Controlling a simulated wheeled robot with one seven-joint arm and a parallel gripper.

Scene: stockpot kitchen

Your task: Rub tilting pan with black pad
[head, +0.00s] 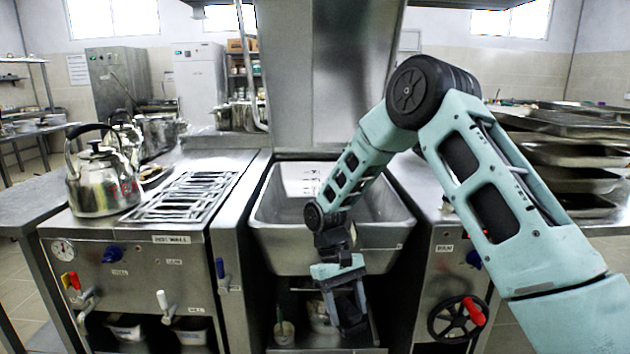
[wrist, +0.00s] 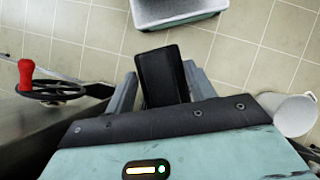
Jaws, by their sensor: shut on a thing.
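The tilting pan (head: 285,247) is a wide steel basin at the middle of the head view, with its tall steel lid (head: 328,75) raised behind it. My gripper (head: 347,314) hangs low in front of the pan's front wall, pointing down, below the rim and outside the basin. In the wrist view my gripper (wrist: 162,82) is shut on a flat black pad (wrist: 162,74), held between its two grey fingers over the floor. My arm crosses in front of the pan's right part and hides some of its inside.
A black handwheel with a red knob (head: 472,313) is on the right cabinet; it also shows in the wrist view (wrist: 45,88). A grey tub (wrist: 172,14) and white container (wrist: 290,113) stand below. Kettles (head: 103,185) and a grate (head: 185,197) are left; trays (head: 570,155) are right.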

